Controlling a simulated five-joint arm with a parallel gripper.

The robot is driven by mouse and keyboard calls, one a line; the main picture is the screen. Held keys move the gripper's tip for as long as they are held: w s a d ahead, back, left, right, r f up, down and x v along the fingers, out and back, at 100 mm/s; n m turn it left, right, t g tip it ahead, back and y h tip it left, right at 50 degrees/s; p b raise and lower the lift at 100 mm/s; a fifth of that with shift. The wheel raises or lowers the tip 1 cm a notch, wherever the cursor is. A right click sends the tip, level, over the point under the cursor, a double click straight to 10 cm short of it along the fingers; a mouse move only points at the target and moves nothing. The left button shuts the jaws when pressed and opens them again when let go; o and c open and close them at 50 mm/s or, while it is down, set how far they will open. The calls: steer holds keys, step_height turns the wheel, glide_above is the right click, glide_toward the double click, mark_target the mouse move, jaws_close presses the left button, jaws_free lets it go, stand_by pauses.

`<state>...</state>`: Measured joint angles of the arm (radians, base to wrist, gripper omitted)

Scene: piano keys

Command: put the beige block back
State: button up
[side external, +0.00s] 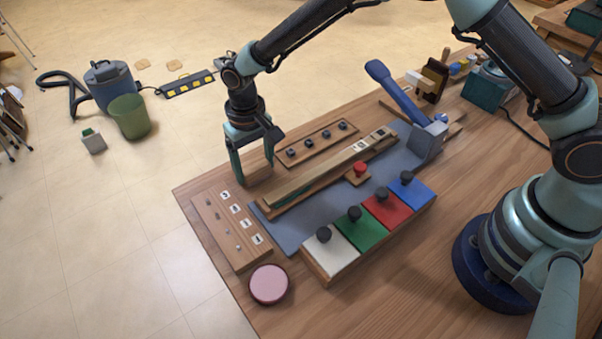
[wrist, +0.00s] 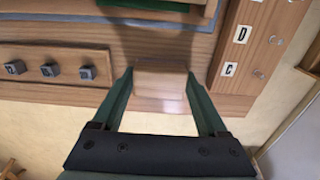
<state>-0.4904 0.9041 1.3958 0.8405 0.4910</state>
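My gripper (side external: 255,164) hangs at the far left part of the table, near its back edge. Its two green fingers are spread wide apart. In the wrist view a light-brown wooden block, which looks like the beige block (wrist: 160,82), sits between the fingertips (wrist: 160,88). It nearly fills the space between them. I cannot tell whether the fingers press on it or stand just clear. In the side view the block is hard to make out against the table.
A letter board (side external: 236,238) lies at the left and a rack with several dark cubes (side external: 317,143) to the right. A long wooden bar (side external: 325,170), coloured keys with black knobs (side external: 361,229), a blue lever (side external: 393,90) and a pink disc (side external: 269,284) are close by.

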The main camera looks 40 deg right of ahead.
mark_target(255, 165)
steer(key=shift+o, duration=1.4)
steer(key=shift+r, duration=0.1)
step_height(255, 165, up, 12)
steer(key=s+d+r+t, duration=0.2)
steer(key=s+d+r, duration=0.2)
steer(key=d+r, duration=0.75)
steer(key=s+d+t, duration=0.3)
steer(key=s+d, duration=0.8)
steer(key=d, duration=0.1)
steer(key=shift+s+r+t, duration=0.25)
steer(key=shift+t, duration=0.05)
